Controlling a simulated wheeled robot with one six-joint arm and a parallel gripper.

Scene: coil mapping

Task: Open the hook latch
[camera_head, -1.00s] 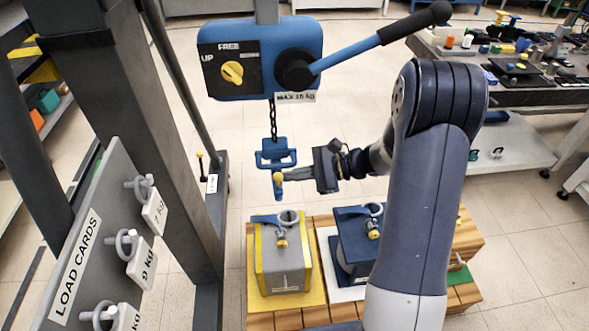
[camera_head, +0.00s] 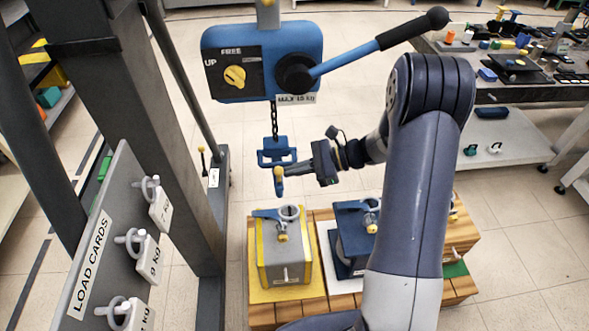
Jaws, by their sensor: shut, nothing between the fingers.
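The blue hook (camera_head: 279,186) hangs from a blue block (camera_head: 277,152) on the hoist chain (camera_head: 274,122). A yellow part (camera_head: 278,172), which looks like its latch, shows at the top of the hook. Whether the latch is open or shut is too small to tell. My gripper (camera_head: 292,169) comes in from the right, level with the yellow part, its fingers pointing left. The fingers are shut and hold nothing. The fingertips are close to the hook's right side; I cannot tell whether they touch it.
The blue hoist (camera_head: 262,60) with its lever (camera_head: 345,64) is above. A grey weight (camera_head: 284,262) and a blue weight (camera_head: 354,236) stand below on a wooden pallet (camera_head: 262,314). A load-card board (camera_head: 90,235) and grey post (camera_head: 150,130) stand left. Open floor (camera_head: 530,240) lies right.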

